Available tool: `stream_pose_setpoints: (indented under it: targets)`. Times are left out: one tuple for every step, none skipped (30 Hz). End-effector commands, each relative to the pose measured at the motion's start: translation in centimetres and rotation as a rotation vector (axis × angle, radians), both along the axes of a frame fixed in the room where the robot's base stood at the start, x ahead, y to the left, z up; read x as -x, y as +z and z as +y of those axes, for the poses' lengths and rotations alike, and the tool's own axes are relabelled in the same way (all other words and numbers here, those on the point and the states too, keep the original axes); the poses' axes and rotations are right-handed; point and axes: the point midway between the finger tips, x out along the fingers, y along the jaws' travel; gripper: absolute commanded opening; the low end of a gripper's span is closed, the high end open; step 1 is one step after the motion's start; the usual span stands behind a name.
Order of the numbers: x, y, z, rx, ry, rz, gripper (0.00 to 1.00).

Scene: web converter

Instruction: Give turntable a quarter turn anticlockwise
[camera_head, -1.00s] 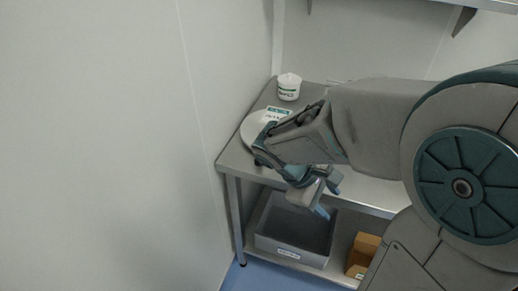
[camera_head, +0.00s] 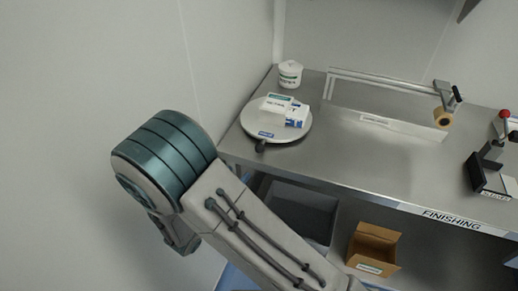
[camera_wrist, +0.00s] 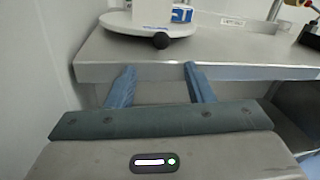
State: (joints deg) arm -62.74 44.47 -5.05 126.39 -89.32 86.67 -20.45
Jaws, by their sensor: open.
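The turntable (camera_head: 258,127) is a round pale disc on the left end of the steel bench. A dark knob (camera_head: 260,147) stands at its front edge, and a blue label lies on the disc near it. The head view hides the fingers.
A white lidded jar (camera_head: 290,75) stands behind the turntable. A metal frame with a roll (camera_head: 442,118) and a red-knobbed lever device (camera_head: 490,165) stand to the right. A grey bin (camera_head: 300,212) and an open cardboard box (camera_head: 374,248) are below the bench. A wall closes off the left.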

Motion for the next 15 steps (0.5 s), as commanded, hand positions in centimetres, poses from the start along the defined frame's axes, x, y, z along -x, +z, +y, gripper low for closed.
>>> stream_pose_setpoints:
  targets:
    - [-0.5,0.1,-0.4,0.001,-0.003,0.0,0.48]
    - [-0.9,0.1,-0.6,0.0,-0.003,0.0,0.48]
    - [-1.5,0.2,-1.0,0.0,-0.005,0.0,0.48]
    - [-2.0,0.2,-1.4,0.0,-0.006,0.0,0.48]
    - [-2.5,0.2,-1.7,0.0,-0.007,0.0,0.48]
    - [-3.2,0.2,-2.1,-0.001,-0.006,0.0,0.48]
    - [-3.8,0.2,-2.5,-0.001,-0.007,0.0,0.48]
    - [-4.4,0.3,-2.9,0.0,-0.007,0.0,0.48]
    - [-5.1,0.3,-3.3,0.0,-0.008,0.0,0.48]
    - [-5.7,0.2,-3.7,-0.001,-0.007,0.001,0.48]
    - [-6.2,0.2,-4.0,0.0,-0.006,0.001,0.48]
    - [-7.0,0.3,-4.4,0.0,-0.007,0.001,0.48]
    - [-7.5,0.3,-4.7,-0.001,-0.007,0.0,0.48]
    - [-7.9,0.2,-5.0,-0.002,-0.007,0.001,0.48]
    - [-8.5,0.2,-5.4,-0.002,-0.006,0.001,0.48]
